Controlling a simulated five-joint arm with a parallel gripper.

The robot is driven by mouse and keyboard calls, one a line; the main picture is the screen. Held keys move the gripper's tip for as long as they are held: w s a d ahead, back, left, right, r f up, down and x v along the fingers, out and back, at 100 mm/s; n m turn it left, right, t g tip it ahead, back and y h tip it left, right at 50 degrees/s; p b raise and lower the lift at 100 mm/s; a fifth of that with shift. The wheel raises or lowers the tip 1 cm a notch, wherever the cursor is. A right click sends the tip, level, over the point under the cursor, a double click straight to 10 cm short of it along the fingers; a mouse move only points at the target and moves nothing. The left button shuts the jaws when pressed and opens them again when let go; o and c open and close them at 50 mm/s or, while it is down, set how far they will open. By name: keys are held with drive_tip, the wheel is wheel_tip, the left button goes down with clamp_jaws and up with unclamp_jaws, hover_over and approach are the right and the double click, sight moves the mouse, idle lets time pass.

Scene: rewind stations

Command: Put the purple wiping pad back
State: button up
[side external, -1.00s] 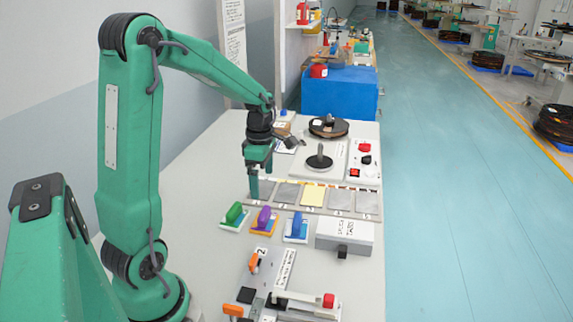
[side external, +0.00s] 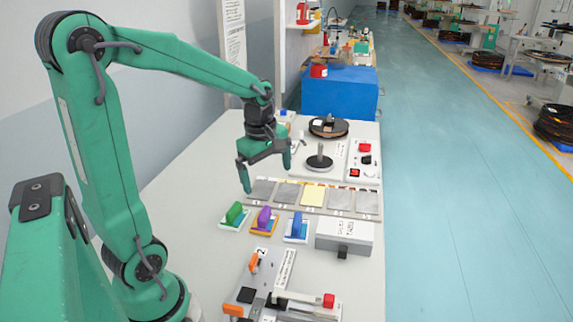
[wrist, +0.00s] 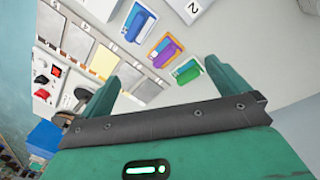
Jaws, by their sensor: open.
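The purple wiping pad (side external: 264,217) sits on an orange-edged base on the white table, between a green pad (side external: 234,213) and a blue pad (side external: 296,228). In the wrist view the purple pad (wrist: 167,52) lies beyond the fingertips, with the green pad (wrist: 187,71) closer and the blue pad (wrist: 138,22) farther. My gripper (side external: 267,178) is open and empty, above the row of numbered plates behind the pads. Both of its fingers also show in the wrist view (wrist: 160,70). Nothing is between them.
The row of numbered plates (side external: 341,200) has one yellow plate (side external: 313,195) among grey ones. A grey box (side external: 345,236) stands right of the pads. A clamp fixture (side external: 290,300) is in front. A spindle (side external: 319,162), a reel (side external: 328,127) and a button panel (side external: 364,160) are behind.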

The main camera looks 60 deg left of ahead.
drive_tip(key=s+d+r+m+t, duration=0.4)
drive_tip(key=s+d+m, duration=0.5)
drive_tip(key=m, duration=1.1)
drive_tip(key=d+r, duration=0.2)
drive_tip(key=d, duration=0.1)
drive_tip(key=shift+s+h, duration=0.3)
drive_tip(key=shift+s, duration=0.1)
